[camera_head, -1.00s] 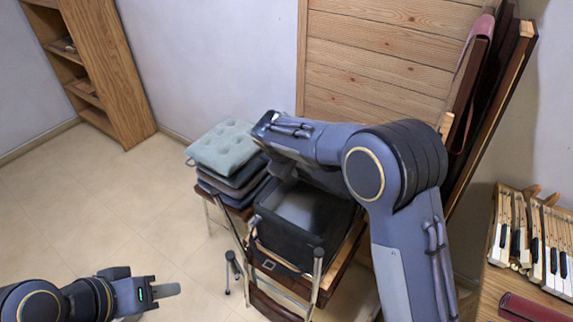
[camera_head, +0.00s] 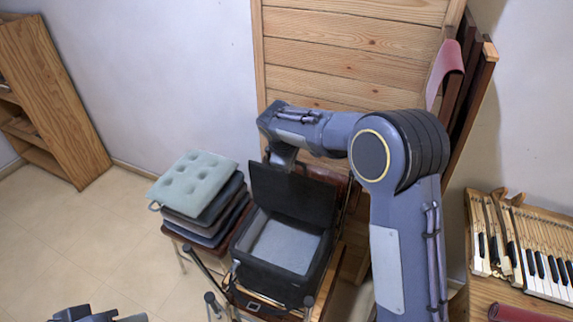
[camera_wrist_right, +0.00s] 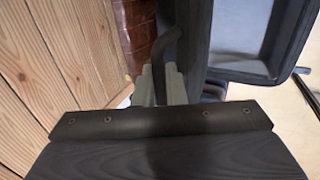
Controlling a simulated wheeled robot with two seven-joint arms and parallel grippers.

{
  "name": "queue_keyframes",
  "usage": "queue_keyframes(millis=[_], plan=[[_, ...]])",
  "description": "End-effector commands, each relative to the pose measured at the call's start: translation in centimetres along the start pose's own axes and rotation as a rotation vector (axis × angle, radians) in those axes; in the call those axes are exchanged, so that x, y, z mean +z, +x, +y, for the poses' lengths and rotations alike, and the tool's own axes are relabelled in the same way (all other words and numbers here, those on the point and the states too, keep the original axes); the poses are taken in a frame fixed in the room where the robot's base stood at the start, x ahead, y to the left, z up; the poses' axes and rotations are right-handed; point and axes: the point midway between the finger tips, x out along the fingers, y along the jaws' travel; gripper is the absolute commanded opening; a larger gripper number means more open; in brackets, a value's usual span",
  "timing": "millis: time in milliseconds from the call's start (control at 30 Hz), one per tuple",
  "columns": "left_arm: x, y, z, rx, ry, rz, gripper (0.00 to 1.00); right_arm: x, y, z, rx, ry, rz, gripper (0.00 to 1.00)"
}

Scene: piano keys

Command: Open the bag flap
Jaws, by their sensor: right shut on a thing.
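The black box-shaped bag (camera_head: 262,275) stands on a wooden seat in the head view. Its flap (camera_head: 292,195) stands raised along the back edge, and the pale grey interior (camera_head: 284,246) shows. My right arm reaches behind the flap, whose panel hides the fingertips there. In the right wrist view, my right gripper (camera_wrist_right: 164,82) is closed around a dark curved piece (camera_wrist_right: 165,45) at the flap. The open bag (camera_wrist_right: 262,35) lies to the right of the fingers. My left gripper (camera_head: 130,318) shows only at the bottom edge of the head view; its jaws are mostly cut off.
A stack of cushions (camera_head: 196,182) sits on a stool left of the bag. A wooden panel (camera_head: 350,50) and leaning boards (camera_head: 478,95) stand behind. Piano keys (camera_head: 545,270) are at the right. Open floor (camera_head: 90,245) lies to the left.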

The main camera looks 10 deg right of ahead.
Motion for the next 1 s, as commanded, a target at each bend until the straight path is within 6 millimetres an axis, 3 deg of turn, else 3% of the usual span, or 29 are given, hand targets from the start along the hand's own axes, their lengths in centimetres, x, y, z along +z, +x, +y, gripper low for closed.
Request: queue_keyframes(millis=[467, 500, 600, 867, 1000], plan=[[-0.04, -0.08, 0.04, 0.0, 0.0, 0.0, 0.37, 0.06, 0.18, 0.37, 0.001, -0.001, 0.0, 0.0], [-0.04, -0.08, 0.04, 0.0, 0.0, 0.0, 0.37, 0.06, 0.18, 0.36, 0.001, -0.001, 0.0, 0.12], [-0.04, -0.08, 0.04, 0.0, 0.0, 0.0, 0.37, 0.06, 0.19, 0.33, 0.001, -0.001, 0.0, 0.25], [-0.03, -0.06, 0.03, 0.0, 0.0, 0.0, 0.37, 0.07, 0.25, 0.17, -0.003, -0.001, -0.002, 0.26], [0.08, 0.16, -0.07, 0.0, 0.0, 0.0, 0.37, 0.01, -0.64, 0.15, -0.002, -0.001, 0.0, 0.26]])
